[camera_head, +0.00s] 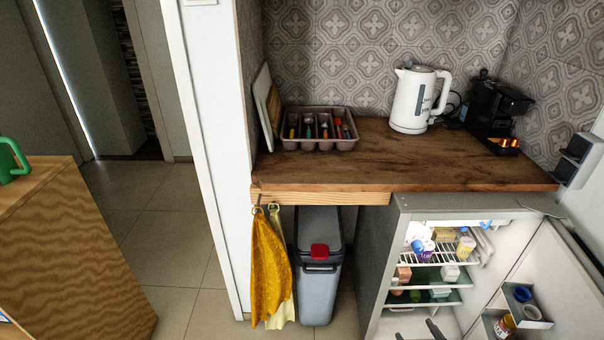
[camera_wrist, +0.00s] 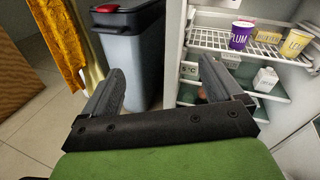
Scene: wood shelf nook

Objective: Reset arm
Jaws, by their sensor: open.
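My gripper (camera_wrist: 160,82) is open, with its two dark fingers spread wide and nothing between them. It points toward the gap between the grey bin and the open fridge in the wrist view. In the head view, two dark tips that look like my gripper's fingers (camera_head: 417,331) just show at the bottom edge, in front of the fridge (camera_head: 375,262). The rest of my arm is out of the head view.
The fridge door (camera_head: 562,270) stands open at right. A grey bin (camera_head: 317,285) with a red latch and a yellow towel (camera_head: 268,270) are under the wooden counter (camera_head: 420,165). A kettle (camera_head: 412,100) and cutlery tray (camera_head: 345,144) stand on it.

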